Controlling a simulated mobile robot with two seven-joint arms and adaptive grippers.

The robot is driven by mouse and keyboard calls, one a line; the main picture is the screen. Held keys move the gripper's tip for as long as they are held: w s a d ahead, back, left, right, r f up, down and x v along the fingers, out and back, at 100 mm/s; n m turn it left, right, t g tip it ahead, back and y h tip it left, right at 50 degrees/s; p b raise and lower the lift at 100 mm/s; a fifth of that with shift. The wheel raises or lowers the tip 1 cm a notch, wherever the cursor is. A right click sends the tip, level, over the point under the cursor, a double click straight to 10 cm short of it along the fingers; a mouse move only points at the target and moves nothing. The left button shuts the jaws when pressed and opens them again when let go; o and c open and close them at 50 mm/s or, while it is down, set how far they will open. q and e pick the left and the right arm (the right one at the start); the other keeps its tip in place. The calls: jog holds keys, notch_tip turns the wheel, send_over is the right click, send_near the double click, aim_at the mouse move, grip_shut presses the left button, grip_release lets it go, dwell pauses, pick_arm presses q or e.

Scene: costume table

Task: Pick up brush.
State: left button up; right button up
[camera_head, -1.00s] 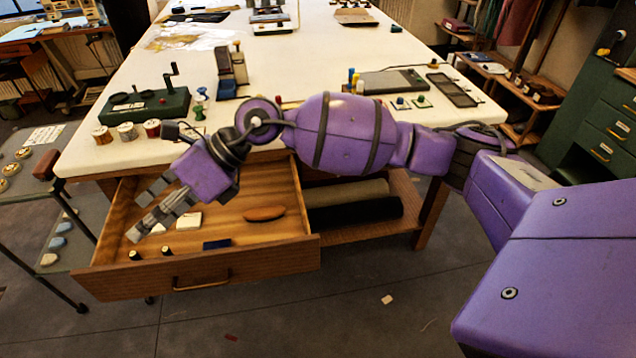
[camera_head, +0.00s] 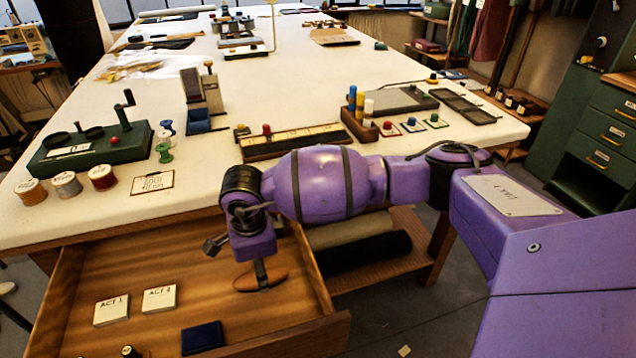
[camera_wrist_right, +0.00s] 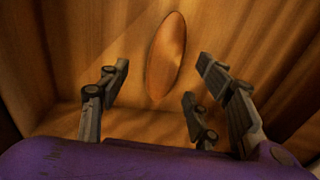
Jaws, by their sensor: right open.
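The brush shows as a brown, pointed oval with a smooth wooden back (camera_head: 250,282), lying flat on the drawer floor; no bristles can be seen. It also shows ahead of the fingers in the right wrist view (camera_wrist_right: 166,55). My right gripper (camera_head: 262,275) points down into the drawer over the brush and hides part of it in the head view. Its fingers (camera_wrist_right: 160,78) are spread apart with nothing between their pads. I cannot tell how high they are above the drawer floor. My left gripper is not in view.
The open wooden drawer (camera_head: 62,305) also holds two cards (camera_head: 160,298), a dark blue block (camera_head: 201,338) and a small dark knob-like item. The table edge (camera_head: 110,235) overhangs behind it. Thread spools (camera_head: 66,184) and a green winder (camera_head: 90,147) stand above. Rolled fabric (camera_head: 365,257) lies to the right.

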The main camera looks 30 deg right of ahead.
jog(key=f, duration=0.2)
jog(key=w+f, duration=0.1)
jog(key=f, duration=0.1)
jog(key=shift+f, duration=0.45)
jog(key=shift+w, duration=0.1)
jog(key=c, duration=1.3)
jog(key=shift+r, duration=0.1)
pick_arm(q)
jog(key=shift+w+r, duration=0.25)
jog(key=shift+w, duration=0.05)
pick_arm(e)
jog(key=shift+r, duration=0.1)
